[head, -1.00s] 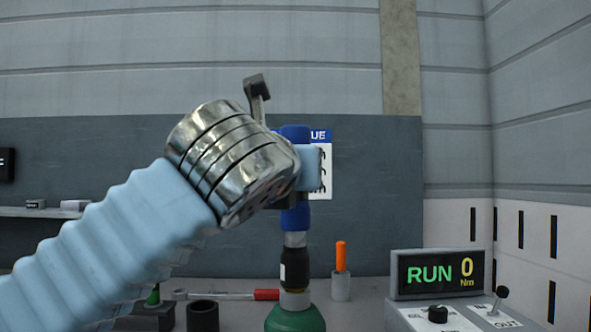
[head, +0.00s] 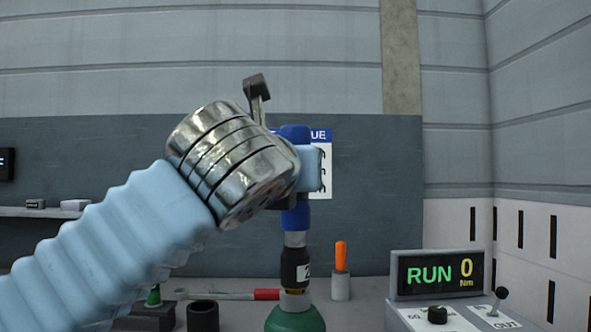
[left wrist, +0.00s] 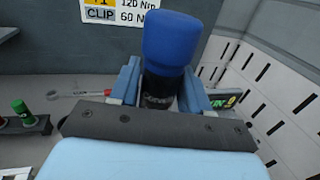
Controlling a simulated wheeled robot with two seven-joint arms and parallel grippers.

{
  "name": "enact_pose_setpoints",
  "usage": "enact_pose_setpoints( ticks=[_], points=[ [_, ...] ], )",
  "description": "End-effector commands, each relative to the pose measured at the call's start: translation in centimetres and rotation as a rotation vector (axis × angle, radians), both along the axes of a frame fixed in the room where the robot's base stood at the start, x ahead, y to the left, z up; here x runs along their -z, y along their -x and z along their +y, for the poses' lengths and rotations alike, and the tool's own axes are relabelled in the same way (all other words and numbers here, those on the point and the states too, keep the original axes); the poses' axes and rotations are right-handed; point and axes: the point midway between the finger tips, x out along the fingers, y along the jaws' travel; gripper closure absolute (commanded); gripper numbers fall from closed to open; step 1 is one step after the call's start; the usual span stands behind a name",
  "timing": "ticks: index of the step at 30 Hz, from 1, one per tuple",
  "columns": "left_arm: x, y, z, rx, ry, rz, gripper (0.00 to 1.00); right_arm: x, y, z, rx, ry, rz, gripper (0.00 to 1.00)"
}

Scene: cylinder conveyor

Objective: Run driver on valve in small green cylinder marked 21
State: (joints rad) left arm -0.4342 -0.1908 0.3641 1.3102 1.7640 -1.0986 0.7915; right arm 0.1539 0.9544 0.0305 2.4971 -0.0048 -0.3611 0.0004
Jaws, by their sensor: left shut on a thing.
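My left gripper (head: 308,168) is shut on a blue driver (head: 295,217), held upright. The driver's blue top (left wrist: 180,38) stands between the two fingers in the left wrist view. Below the driver's grey shaft, a black sleeve (head: 290,262) with a white label sits in line over the small green cylinder (head: 296,319). The label shows part of a "2". The valve itself and any contact inside the sleeve are hidden. Only the cylinder's top shows, and its number is out of view. My right gripper is not in view.
A control box (head: 437,273) at right reads RUN and 0 Nm, with a knob and a lever (head: 501,294) below. A wall sign hangs behind.

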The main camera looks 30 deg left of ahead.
Motion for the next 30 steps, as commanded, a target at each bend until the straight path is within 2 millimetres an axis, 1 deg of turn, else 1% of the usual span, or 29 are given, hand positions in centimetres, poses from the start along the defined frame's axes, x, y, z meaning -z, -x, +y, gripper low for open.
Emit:
enact_pose_setpoints(
  ticks=[30],
  points=[
    [-0.19,-0.03,0.07,-0.002,-0.001,0.002,1.00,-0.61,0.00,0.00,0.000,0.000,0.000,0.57]
  ],
)
